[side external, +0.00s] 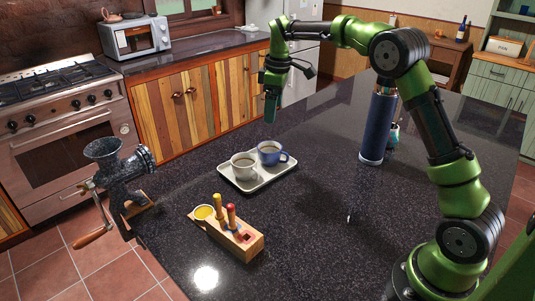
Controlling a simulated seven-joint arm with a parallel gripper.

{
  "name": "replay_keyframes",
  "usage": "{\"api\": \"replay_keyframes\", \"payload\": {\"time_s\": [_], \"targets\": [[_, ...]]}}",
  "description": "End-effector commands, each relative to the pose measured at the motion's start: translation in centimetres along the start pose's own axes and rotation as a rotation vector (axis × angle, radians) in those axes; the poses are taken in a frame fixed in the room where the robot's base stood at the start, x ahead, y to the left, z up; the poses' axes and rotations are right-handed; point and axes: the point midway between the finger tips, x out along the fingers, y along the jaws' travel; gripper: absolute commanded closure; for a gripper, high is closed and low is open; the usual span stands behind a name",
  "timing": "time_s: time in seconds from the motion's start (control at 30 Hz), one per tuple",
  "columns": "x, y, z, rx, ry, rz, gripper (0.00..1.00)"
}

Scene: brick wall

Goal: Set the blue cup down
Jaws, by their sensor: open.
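The blue cup (271,154) stands upright at the back right of a pale tray (250,186) on the dark counter. It holds a dark drink and its handle points right. A white cup (243,167) stands beside it on the same tray, to the left and nearer the camera. My gripper (270,119) hangs pointing down, above and apart from the blue cup. It is open, with nothing seen in it; its fingers look narrow from this side and the gap is hard to see.
A wooden block with colored pegs (238,237) and a yellow-topped piece lies in front of the tray. A dark grinder (119,173) is at the left edge. A tall blue bottle (375,128) stands right, near my arm. The counter between bottle and tray is clear.

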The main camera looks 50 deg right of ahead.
Motion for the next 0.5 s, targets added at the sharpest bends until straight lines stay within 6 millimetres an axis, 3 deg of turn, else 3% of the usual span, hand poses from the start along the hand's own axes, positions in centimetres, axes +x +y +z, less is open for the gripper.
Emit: {"api": "replay_keyframes", "payload": {"time_s": [0.03, 0.2, 0.33, 0.5], "targets": [[-2.4, -1.8, 0.6, 0.047, 0.037, 0.012, 0.07], [-7.4, -7.6, 3.3, 0.237, 0.161, 0.030, 0.07], [-9.7, -12.4, 6.3, 0.386, 0.259, 0.025, 0.07], [-10.4, -18.4, 10.9, 0.585, 0.387, -0.008, 0.07]]}}
